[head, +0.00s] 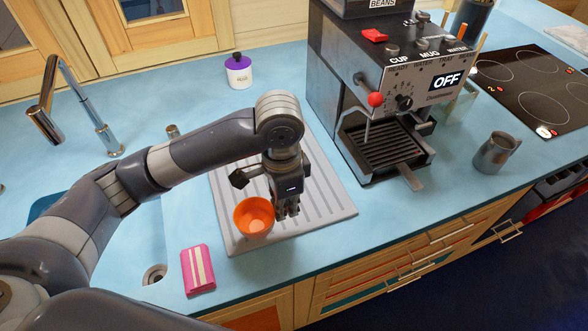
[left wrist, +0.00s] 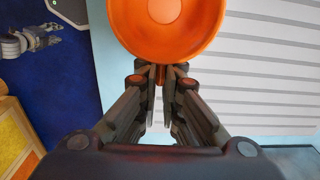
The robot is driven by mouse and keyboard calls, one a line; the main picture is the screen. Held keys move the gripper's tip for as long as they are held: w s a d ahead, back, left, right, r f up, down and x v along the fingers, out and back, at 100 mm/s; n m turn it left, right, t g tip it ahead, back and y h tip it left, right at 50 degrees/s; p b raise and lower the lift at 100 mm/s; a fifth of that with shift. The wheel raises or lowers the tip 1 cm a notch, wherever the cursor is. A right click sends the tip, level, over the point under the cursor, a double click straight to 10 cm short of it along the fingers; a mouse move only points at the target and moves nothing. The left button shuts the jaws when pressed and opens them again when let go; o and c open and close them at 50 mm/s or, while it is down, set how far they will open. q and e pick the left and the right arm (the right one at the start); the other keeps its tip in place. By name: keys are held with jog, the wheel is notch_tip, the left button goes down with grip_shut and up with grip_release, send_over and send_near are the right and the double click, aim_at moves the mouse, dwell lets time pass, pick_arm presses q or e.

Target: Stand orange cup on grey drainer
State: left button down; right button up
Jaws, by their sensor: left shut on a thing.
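The orange cup (head: 254,217) is at the front left part of the grey drainer (head: 325,200), its open top facing up. My left gripper (head: 288,208) is just right of the cup and points down. In the left wrist view the fingertips (left wrist: 161,72) are closed together at the near side of the cup (left wrist: 165,25), pinching its edge or handle. The drainer's ridges also show in the left wrist view (left wrist: 260,75). I cannot tell whether the cup's base touches the drainer. My right gripper is in neither view.
A coffee machine (head: 375,90) stands right of the drainer, with a grey metal mug (head: 495,152) and a hob (head: 530,90) further right. A pink striped packet (head: 198,269) lies front left. A white and purple jar (head: 238,72) stands behind. A tap (head: 75,105) is at the left.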

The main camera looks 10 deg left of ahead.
pick_arm(q)
jog(key=w, duration=0.2)
jog(key=w+p, duration=0.1)
jog(key=w, duration=0.1)
jog(key=w+d, duration=0.1)
jog(key=w, duration=0.2)
jog(key=shift+w+f, duration=0.1)
jog(key=shift+f, duration=0.1)
jog(key=w, duration=0.1)
jog(key=w+p, duration=0.1)
jog(key=w, duration=0.2)
jog(key=shift+w+d+f, duration=0.3)
jog(key=shift+w+d, duration=0.05)
jog(key=shift+w, duration=0.25)
notch_tip(320, 180, down, 2)
jog(key=shift+f+p, duration=0.25)
jog(key=shift+p, duration=0.65)
jog(key=shift+f, duration=0.55)
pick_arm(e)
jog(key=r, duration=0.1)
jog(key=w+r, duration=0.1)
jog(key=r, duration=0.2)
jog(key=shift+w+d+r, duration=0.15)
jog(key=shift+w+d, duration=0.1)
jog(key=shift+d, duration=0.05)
pick_arm(q)
jog(key=shift+f, duration=0.1)
